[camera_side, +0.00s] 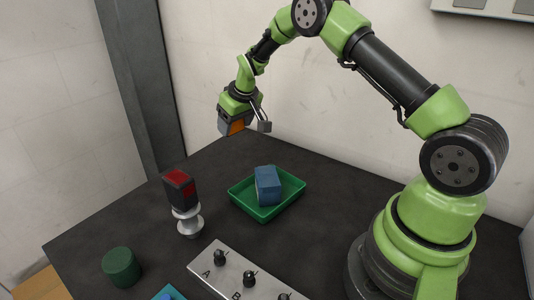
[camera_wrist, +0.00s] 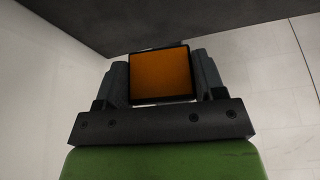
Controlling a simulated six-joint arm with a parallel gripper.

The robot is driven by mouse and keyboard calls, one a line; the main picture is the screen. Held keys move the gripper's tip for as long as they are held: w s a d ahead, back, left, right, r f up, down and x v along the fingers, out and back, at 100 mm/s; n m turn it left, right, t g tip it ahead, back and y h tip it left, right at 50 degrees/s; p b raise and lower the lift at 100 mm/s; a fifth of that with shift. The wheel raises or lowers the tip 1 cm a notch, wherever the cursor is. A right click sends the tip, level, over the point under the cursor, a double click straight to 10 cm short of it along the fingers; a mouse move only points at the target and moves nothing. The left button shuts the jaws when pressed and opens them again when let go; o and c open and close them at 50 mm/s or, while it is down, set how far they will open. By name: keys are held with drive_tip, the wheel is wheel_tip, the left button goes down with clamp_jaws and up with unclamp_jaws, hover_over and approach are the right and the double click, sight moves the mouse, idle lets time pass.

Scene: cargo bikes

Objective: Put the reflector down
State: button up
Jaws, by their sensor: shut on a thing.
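The reflector (camera_wrist: 160,75) is an orange square face with a dark rim, held between the two dark fingers in the wrist view. In the side view, the reflector (camera_side: 236,127) shows as an orange patch at the end of my arm. My gripper (camera_side: 240,122) is shut on it, high above the far edge of the table, up and left of the green tray. My gripper (camera_wrist: 160,82) hides the reflector's sides in the wrist view.
A green tray (camera_side: 290,204) holds a blue block (camera_side: 268,185). Left of it, a black and red block (camera_side: 179,188) stands on a silver stand (camera_side: 188,222). A dark green cylinder (camera_side: 121,267) and a grey panel with knobs (camera_side: 238,276) are nearer. Dark table (camera_side: 330,200) is clear right of the tray.

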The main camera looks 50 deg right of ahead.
drive_tip(key=s+d+m+h, duration=0.1)
drive_tip(key=s+d+m, duration=0.25)
drive_tip(key=d, duration=0.65)
hover_over(270, 151)
drive_tip(key=s, duration=0.1)
drive_tip(key=shift+n, duration=0.25)
drive_tip(key=f, duration=0.5)
drive_tip(key=shift+s+a+f, duration=0.15)
drive_tip(key=shift+a+f, duration=0.05)
drive_tip(key=shift+a, duration=0.15)
drive_tip(key=shift+f, duration=2.25)
drive_tip(key=shift+f, duration=0.15)
drive_tip(key=o, duration=0.9)
